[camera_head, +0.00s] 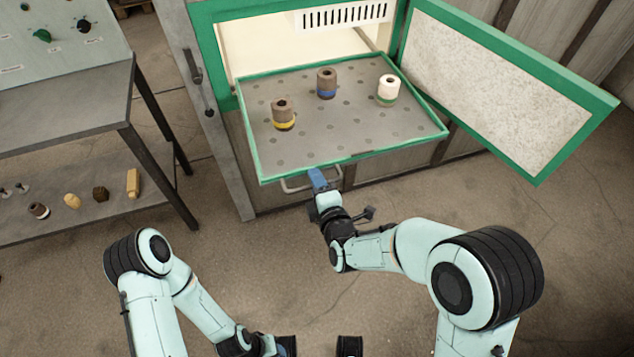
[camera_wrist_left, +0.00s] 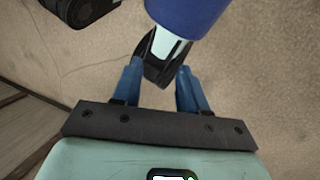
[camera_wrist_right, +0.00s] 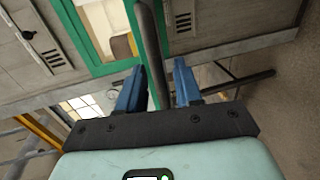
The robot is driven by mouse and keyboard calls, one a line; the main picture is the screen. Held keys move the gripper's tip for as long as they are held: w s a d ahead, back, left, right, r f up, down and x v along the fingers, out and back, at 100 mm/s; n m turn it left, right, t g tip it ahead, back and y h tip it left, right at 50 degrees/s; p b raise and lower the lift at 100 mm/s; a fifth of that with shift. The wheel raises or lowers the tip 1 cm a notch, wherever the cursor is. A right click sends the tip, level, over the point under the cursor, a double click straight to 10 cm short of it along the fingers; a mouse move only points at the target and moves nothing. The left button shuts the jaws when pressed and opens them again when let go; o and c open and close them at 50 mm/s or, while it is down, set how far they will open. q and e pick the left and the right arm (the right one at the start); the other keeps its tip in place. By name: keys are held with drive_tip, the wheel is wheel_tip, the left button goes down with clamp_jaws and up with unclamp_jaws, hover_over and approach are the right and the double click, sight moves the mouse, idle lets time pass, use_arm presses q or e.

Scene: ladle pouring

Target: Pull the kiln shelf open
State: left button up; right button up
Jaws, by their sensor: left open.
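The kiln shelf (camera_head: 340,135), a grey perforated tray with a green rim, stands out from the open kiln front. A metal handle (camera_head: 296,186) hangs at its front edge. My right gripper (camera_head: 316,178) is at this handle.
Three ringed cylinders stand on the shelf: yellow-ringed (camera_head: 283,113), blue-ringed (camera_head: 326,82), and white with a green ring (camera_head: 388,89). The kiln door (camera_head: 500,85) is swung open to the right. A metal table (camera_head: 70,105) stands at left, with small objects on its lower shelf.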

use_arm(q)
drive_tip(key=w+a+f+t+y+b, duration=0.1)
drive_tip(key=w+a+f+t+b, duration=0.2)
drive_tip(key=w+f+b, duration=0.6)
wheel_tip(320, 180, down, 3)
drive_tip(key=a+b, duration=0.1)
drive_tip(key=a, duration=0.1)
drive_tip(key=shift+w+a+n+y+b, duration=0.3)
drive_tip(key=shift+w+n+y, duration=0.1)
use_arm(e)
drive_tip(key=v, duration=1.3)
drive_tip(key=shift+s, duration=0.2)
